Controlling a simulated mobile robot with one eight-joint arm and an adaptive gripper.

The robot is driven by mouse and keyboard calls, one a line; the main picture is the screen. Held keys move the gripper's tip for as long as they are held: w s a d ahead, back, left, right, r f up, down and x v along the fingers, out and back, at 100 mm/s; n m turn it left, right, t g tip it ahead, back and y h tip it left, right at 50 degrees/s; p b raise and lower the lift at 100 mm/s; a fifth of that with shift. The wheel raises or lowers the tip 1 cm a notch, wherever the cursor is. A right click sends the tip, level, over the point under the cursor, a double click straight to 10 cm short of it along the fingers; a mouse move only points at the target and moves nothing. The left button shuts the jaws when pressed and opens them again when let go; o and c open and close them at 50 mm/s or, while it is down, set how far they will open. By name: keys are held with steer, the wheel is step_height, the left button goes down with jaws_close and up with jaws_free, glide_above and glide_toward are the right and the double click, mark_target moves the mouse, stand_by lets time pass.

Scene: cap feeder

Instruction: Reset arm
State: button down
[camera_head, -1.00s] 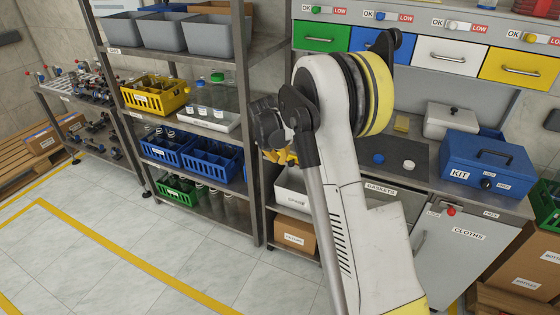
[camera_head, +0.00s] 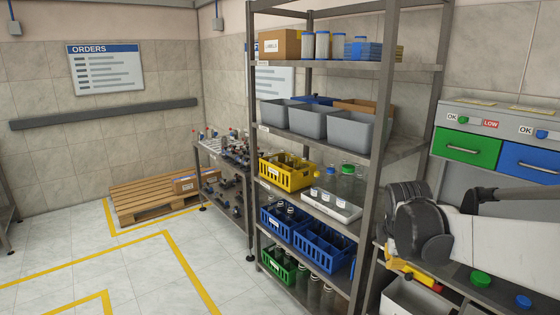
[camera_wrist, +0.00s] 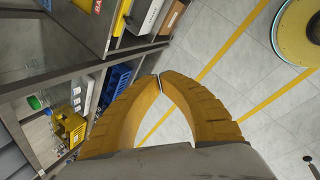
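My arm (camera_head: 495,238) reaches in from the right edge in the head view, over the counter.
The metal shelf rack (camera_head: 373,165) stands left of my arm, with a yellow crate (camera_head: 286,172) and blue crates (camera_head: 322,246). A green cap (camera_head: 481,279) and a blue cap (camera_head: 523,301) lie on the counter.

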steer(key=s+a+m+t+y, duration=0.1)
steer(key=s+a+m, duration=0.4)
steer(key=s+m, duration=0.3)
steer(key=s+a+m+t+y, duration=0.1)
steer(key=s+a+m, duration=0.3)
steer(key=s, duration=1)
steer(key=m, duration=0.3)
steer(key=shift+s+a+r+m+t, duration=0.3)
steer(key=shift+s+a+r+m, duration=0.1)
